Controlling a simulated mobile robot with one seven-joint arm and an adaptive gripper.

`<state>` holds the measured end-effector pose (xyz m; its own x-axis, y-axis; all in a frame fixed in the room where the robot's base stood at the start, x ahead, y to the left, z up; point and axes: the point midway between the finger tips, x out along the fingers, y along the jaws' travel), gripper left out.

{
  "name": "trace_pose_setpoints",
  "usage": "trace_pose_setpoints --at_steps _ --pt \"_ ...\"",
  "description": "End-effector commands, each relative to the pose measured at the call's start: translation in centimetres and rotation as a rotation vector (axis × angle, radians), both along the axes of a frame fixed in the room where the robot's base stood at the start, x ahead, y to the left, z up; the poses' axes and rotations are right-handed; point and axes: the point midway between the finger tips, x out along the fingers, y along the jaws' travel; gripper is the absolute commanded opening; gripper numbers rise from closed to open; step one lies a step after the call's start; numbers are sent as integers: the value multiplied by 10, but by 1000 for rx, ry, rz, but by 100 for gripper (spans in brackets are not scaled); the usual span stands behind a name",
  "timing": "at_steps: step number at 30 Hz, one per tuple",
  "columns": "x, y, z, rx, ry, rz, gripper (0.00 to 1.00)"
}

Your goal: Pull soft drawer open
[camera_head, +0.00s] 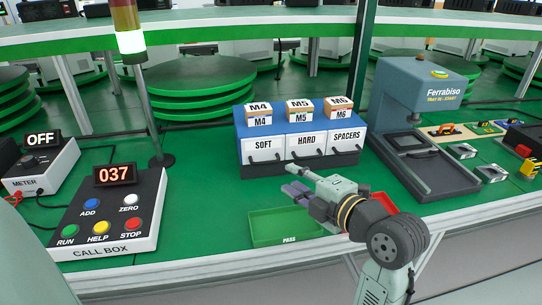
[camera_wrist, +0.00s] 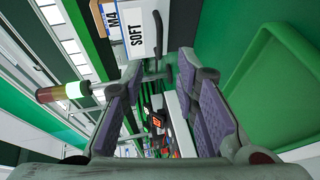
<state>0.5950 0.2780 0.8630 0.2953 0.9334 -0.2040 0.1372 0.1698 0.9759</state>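A blue drawer unit (camera_head: 284,122) stands on the green table with three white-fronted drawers, all looking closed. The SOFT drawer (camera_head: 264,144) is the left one and has a dark curved handle low on its front. In the wrist view the SOFT drawer front (camera_wrist: 138,42) and its dark handle (camera_wrist: 159,35) show sideways at the top, beyond the fingertips. My gripper (camera_head: 290,180) is in front of the unit, below the SOFT and HARD drawers, with its fingers toward the left. In the wrist view my gripper (camera_wrist: 158,75) is open with nothing between its purple pads.
A green PASS tray (camera_head: 268,234) lies just below my gripper, and a red tray (camera_head: 384,203) is partly behind my arm. The call box (camera_head: 112,215) and a signal light pole (camera_head: 131,42) stand left. A grey Ferrabiso press (camera_head: 415,105) stands right. Green table between call box and drawers is clear.

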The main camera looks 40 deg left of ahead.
Motion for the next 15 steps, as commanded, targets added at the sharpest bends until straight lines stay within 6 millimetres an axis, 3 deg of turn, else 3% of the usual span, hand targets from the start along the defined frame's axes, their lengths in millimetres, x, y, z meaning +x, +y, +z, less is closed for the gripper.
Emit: trace_pose_setpoints --at_steps 15 --pt "24 81 -16 -1 3 3 28"
